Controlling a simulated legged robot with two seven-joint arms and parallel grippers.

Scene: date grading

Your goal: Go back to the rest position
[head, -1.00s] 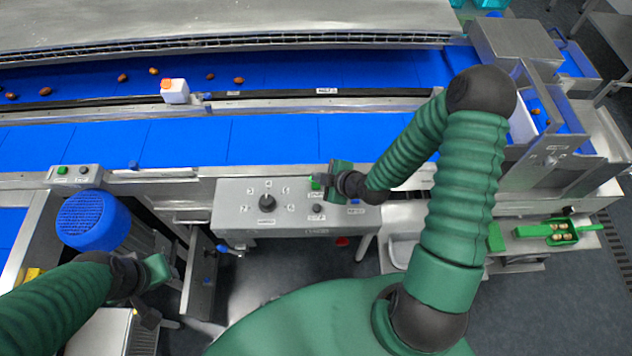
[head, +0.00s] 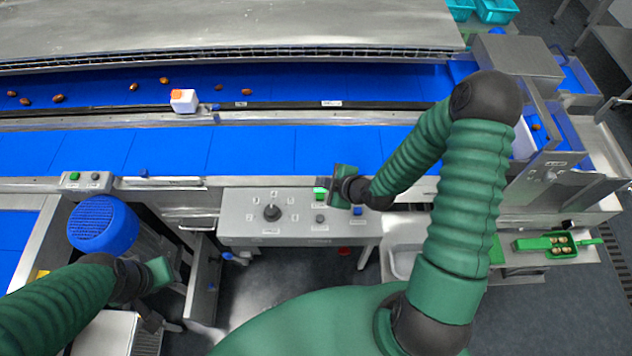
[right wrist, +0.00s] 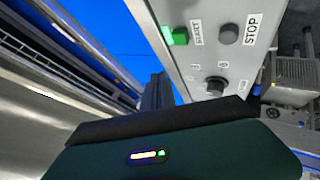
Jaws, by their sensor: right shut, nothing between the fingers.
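My right gripper (head: 328,188) is shut and empty over the right half of the grey control panel (head: 240,233), close to the lit green start button (head: 320,194). In the right wrist view its dark fingers (right wrist: 157,92) show beside the panel edge. The lit button (right wrist: 178,37), the dark stop button (right wrist: 229,34) and a black knob (right wrist: 215,86) stand clear of the fingers there. My left gripper (head: 153,310) hangs at the lower left, beside the blue motor; its fingers are too small and dark to read.
Several dates (head: 164,80) lie on the far blue belt (head: 330,85). A white box with an orange top (head: 184,101) stands at its edge. The near blue belt (head: 250,150) is bare. A green tray (head: 545,246) with brown pieces sits at right. The blue motor (head: 102,224) is near my left arm.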

